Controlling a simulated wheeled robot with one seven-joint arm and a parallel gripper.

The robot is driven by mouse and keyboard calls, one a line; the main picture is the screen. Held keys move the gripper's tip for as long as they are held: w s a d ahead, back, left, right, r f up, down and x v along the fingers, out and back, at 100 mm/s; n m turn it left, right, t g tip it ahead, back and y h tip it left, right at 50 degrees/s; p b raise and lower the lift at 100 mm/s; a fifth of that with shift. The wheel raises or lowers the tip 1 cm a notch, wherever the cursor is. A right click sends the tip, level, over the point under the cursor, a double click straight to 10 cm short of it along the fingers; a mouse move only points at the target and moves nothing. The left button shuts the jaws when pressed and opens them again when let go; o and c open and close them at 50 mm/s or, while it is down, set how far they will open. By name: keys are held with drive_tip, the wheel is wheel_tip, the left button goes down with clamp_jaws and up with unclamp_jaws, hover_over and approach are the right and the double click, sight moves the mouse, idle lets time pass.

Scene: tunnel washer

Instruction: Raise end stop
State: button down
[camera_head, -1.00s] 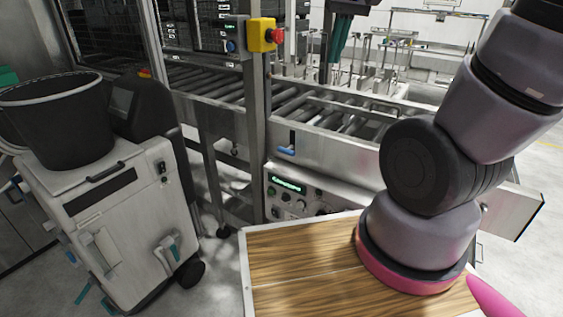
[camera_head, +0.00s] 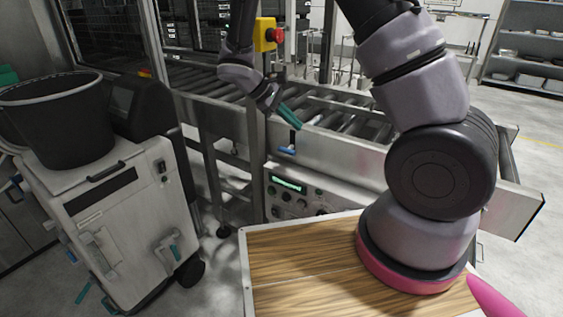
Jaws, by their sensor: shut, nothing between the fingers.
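The roller conveyor (camera_head: 346,152) runs across the middle of the view, with a metal side rail. A small blue handle (camera_head: 287,150) sits on that rail below a dark upright slot; I cannot tell for sure that it works the end stop. My gripper (camera_head: 296,122), with teal fingers, is above and close to the handle, in front of the rollers. It is tilted down to the right, shut and empty. It appears apart from the handle. The end stop itself cannot be made out clearly.
A yellow box with a red button (camera_head: 268,35) is on the post just above my gripper. A control panel (camera_head: 290,190) with a green display is under the rail. A white cart (camera_head: 115,215) carrying a black bucket (camera_head: 55,125) stands at left.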

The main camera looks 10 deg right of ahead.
drive_tip(key=w+a+f+n+t+h, duration=0.2)
drive_tip(key=f+n+h, duration=0.15)
drive_tip(key=f, duration=0.35)
drive_tip(key=w+a+f+n+t+h, duration=0.1)
drive_tip(key=a+f+n+t+h, duration=0.1)
drive_tip(key=a+f+n+t, duration=0.3)
drive_tip(key=n+t+y, duration=0.1)
drive_tip(key=n+t, duration=0.6)
drive_tip(key=n, duration=0.2)
approach(281, 176)
wheel_tip(281, 176, up, 3)
drive_tip(key=shift+s+a+r, duration=0.1)
drive_tip(key=shift+a, duration=0.1)
drive_tip(key=x, duration=1)
drive_tip(key=shift+d, duration=0.15)
wheel_tip(281, 176, up, 2)
drive_tip(key=shift+r, duration=0.15)
drive_tip(key=shift+w+d+r, duration=0.2)
drive_tip(key=shift+w+r, duration=0.05)
drive_tip(key=shift+r, duration=0.45)
drive_tip(key=shift+r, duration=0.1)
wheel_tip(281, 176, up, 6)
